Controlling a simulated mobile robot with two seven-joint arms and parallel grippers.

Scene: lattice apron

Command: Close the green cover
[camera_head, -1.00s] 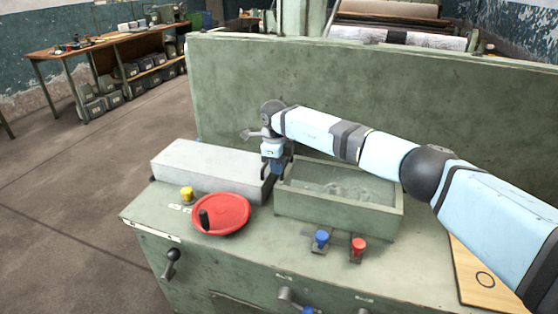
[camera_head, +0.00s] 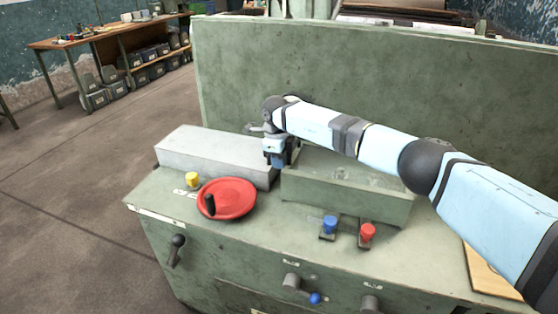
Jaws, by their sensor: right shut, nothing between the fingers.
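A low green box (camera_head: 345,196) stands on the green machine top, with a greyish recessed-looking top face. Behind it stands a large upright green panel (camera_head: 400,110). Both are green, and I cannot tell from the picture which is the cover. My right gripper (camera_head: 278,164) points down at the box's left end, between it and a light grey block (camera_head: 212,153). It is shut with nothing seen in it, and I cannot tell whether it touches the box. My right arm crosses in front of the panel and above the box. My left gripper is not in view.
A red handwheel (camera_head: 232,196), a yellow knob (camera_head: 192,179), a blue knob (camera_head: 330,223) and a red knob (camera_head: 368,231) stand on the machine top (camera_head: 285,235). Levers are on its front. A workbench (camera_head: 110,37) stands far left, with open floor between.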

